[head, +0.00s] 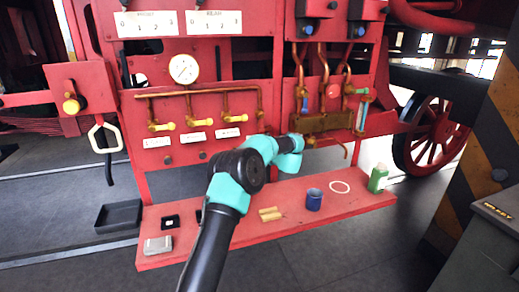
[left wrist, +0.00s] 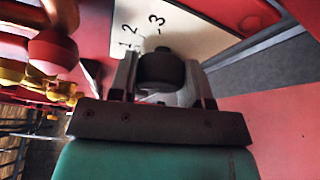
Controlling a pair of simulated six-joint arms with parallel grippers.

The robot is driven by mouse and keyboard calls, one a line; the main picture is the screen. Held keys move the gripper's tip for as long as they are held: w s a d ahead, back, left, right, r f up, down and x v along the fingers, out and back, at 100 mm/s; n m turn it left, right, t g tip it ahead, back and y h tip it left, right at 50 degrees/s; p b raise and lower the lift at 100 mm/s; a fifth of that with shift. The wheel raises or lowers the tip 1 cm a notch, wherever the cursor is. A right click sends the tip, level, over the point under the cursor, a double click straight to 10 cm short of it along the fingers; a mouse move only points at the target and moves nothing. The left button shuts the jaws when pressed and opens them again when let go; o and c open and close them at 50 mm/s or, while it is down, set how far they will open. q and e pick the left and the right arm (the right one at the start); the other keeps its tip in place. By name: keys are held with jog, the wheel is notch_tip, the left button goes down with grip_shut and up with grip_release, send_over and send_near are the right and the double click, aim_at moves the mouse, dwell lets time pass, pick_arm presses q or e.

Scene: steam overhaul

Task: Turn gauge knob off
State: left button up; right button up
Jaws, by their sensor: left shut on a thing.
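In the left wrist view, my left gripper (left wrist: 160,88) is shut on a dark round knob (left wrist: 162,70). A cream plate (left wrist: 190,28) marked 1, 2 and 3 lies beside the knob. My gripper's body hides the lower part of the view, and I cannot read which mark the knob points to. In the head view, my left arm reaches up to the red panel, with its teal wrist below the brass block (head: 322,122). The fingers and the held knob are not clear there. The round white gauge (head: 183,68) is on the panel. My right gripper is not in view.
Yellow-handled valves (head: 194,122) on copper pipes line the panel. A red shelf (head: 285,222) below holds a blue cup (head: 314,199), a green bottle (head: 378,179), a white ring (head: 340,187) and brass pieces (head: 270,214). A black tray (head: 118,216) stands left.

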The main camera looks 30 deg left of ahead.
pick_arm(q)
jog(key=shift+n+h, duration=0.5)
jog(key=shift+n, duration=0.6)
jog(key=o, duration=0.9)
jog(key=shift+d, duration=0.1)
jog(key=v, duration=1.7)
jog(key=shift+s+r, duration=0.1)
jog(key=shift+r, duration=0.05)
